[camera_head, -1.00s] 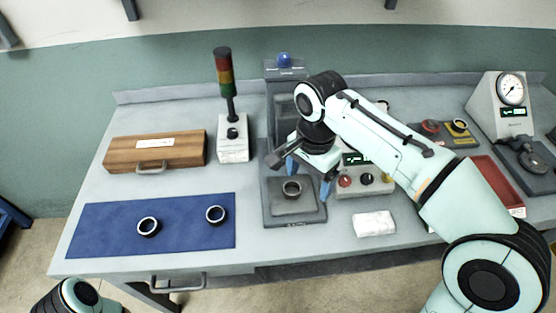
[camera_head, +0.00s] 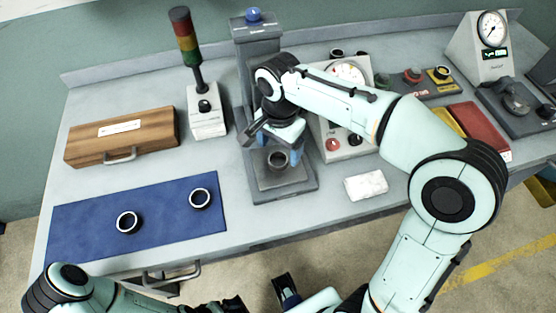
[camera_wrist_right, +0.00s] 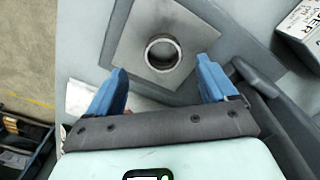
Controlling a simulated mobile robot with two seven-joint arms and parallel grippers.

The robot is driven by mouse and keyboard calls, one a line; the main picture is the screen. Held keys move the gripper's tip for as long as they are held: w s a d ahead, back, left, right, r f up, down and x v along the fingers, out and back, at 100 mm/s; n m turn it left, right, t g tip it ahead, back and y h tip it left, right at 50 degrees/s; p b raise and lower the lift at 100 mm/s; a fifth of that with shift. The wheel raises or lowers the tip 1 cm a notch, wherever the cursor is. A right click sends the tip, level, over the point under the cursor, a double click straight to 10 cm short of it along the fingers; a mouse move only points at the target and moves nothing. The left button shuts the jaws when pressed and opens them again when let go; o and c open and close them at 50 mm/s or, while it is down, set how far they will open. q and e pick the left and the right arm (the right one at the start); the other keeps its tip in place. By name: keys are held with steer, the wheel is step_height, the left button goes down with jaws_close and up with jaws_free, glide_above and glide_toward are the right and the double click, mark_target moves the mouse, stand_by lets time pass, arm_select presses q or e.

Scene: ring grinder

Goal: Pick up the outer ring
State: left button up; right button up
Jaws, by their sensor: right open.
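A grey metal ring (camera_head: 278,160) stands on the square plate of the press-like machine; it also shows in the right wrist view (camera_wrist_right: 163,69). My right gripper (camera_head: 279,150) is open above this ring. In the right wrist view its blue fingers (camera_wrist_right: 162,66) are on either side of the ring, clearly apart from it. Two dark rings with light rims, the left one (camera_head: 118,226) and the right one (camera_head: 191,202), lie on the blue mat (camera_head: 80,225). Which ring is the outer one I cannot tell. Part of my left gripper (camera_head: 287,292) seems to show at the bottom edge; its jaws are unclear.
The machine's column (camera_head: 258,60) rises behind the right gripper. A control box (camera_head: 338,146) and a white block (camera_head: 366,186) stand to its right. A wooden case (camera_head: 122,140) and a signal tower (camera_head: 186,40) stand to the left. The bench between mat and machine is clear.

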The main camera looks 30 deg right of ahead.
mark_target(278, 164)
step_height(278, 164, down, 5)
steer(key=shift+w+a+r+b, duration=0.1)
steer(key=shift+w+b, duration=0.05)
steer(key=shift+b, duration=0.15)
steer(key=shift+r, duration=0.15)
steer(key=c, duration=1.3)
